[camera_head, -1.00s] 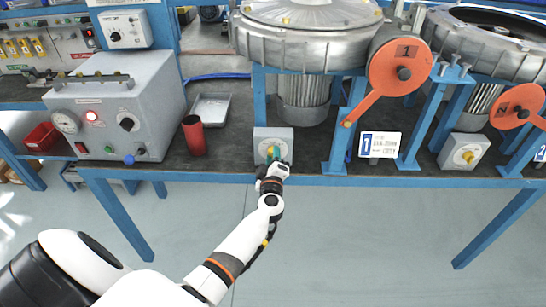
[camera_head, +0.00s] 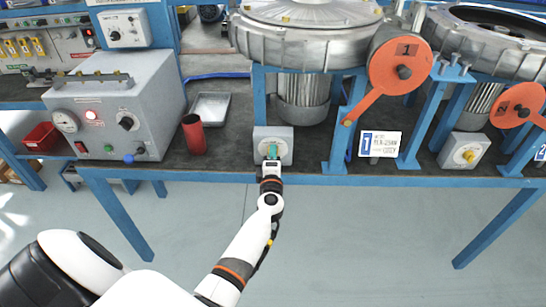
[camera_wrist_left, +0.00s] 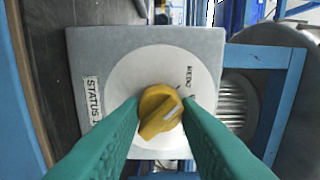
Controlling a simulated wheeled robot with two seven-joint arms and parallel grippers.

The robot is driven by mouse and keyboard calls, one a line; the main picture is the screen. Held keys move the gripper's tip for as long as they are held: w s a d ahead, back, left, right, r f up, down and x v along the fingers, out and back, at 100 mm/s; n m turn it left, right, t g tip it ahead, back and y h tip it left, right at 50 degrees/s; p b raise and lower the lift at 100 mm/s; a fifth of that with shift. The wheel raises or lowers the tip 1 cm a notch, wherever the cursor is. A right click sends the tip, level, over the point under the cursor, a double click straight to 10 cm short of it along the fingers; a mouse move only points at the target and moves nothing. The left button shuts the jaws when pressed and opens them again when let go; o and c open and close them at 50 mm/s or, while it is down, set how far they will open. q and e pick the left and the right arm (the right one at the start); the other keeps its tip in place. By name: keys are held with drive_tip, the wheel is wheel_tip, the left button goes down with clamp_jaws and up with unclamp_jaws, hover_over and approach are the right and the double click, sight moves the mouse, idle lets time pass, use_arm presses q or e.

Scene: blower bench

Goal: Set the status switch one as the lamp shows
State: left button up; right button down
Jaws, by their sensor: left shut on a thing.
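The status switch one is a grey box (camera_head: 285,137) at the bench's front edge, below the left blower. In the left wrist view its box (camera_wrist_left: 85,55) carries a white round dial (camera_wrist_left: 125,75), a sideways "STATUS" label and a yellow knob (camera_wrist_left: 153,100). The knob's white mark slants towards the picture's upper right. My left gripper (camera_head: 272,152) is at the box front. Its green fingers (camera_wrist_left: 161,112) are shut on the knob from both sides and hide part of the dial's lettering. A red lamp (camera_head: 91,115) glows on the grey cabinet at left. My right gripper is out of view.
A red cylinder (camera_head: 194,134) and a metal tray (camera_head: 210,107) stand left of the switch. An orange lever (camera_head: 400,68) marked 1 and a number 1 sign (camera_head: 380,144) are to its right. A second switch box (camera_head: 464,151) is further right.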

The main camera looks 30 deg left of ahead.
use_arm(q)
drive_tip(key=shift+f, duration=0.1)
drive_tip(key=o, duration=1)
drive_tip(key=shift+c, duration=0.2)
drive_tip(key=shift+s+d, duration=0.1)
drive_tip(key=v, duration=1.2)
